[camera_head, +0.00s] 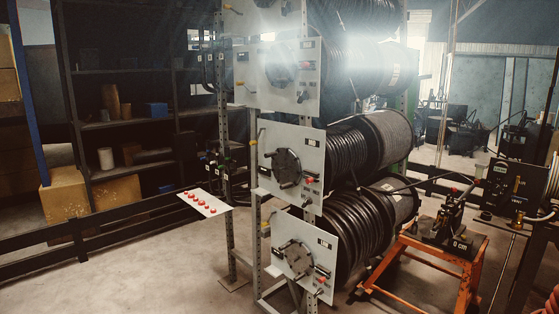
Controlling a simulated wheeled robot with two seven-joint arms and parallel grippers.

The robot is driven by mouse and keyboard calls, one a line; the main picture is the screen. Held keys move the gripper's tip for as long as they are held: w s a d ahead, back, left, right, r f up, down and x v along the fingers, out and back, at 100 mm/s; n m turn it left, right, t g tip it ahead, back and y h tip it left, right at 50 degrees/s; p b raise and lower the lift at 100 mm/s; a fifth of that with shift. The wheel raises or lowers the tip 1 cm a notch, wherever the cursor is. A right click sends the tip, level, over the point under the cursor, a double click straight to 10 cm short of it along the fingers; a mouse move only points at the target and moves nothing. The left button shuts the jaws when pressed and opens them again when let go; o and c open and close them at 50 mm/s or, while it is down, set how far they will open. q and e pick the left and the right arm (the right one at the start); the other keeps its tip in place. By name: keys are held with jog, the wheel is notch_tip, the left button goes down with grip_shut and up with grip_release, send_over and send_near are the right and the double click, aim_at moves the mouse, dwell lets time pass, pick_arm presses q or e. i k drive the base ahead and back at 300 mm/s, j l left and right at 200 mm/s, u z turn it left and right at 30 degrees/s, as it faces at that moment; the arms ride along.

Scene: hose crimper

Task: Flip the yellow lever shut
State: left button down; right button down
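Small yellow parts show in several places, and I cannot tell which one is the task's lever. Short yellow handles stick out at the left edges of the pale reel panels, one at the middle panel (261,133) and one at the lower panel (265,223). They are too small to tell whether they stand open or shut. Neither of my grippers shows in the head view.
A rack of black hose reels (385,140) fills the middle. An orange stand (470,283) carries a dark machine (447,222) at the right. A white plate with red buttons (203,202) juts out left of the rack. Dark shelves (125,125) stand behind. Floor at lower left is clear.

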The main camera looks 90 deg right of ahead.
aim_at(518, 177)
jog(key=z, duration=4.2)
jog(key=i+j, duration=0.4)
jog(key=i+j+u, duration=0.1)
jog(key=i+j, duration=0.25)
jog(key=i, duration=0.3)
jog(key=i+j, duration=0.35)
jog(key=i, duration=0.15)
jog(key=i+j+u, duration=0.1)
jog(key=i+j, duration=0.25)
jog(key=i, duration=0.2)
jog(key=i+j, duration=0.35)
jog(key=i, duration=0.15)
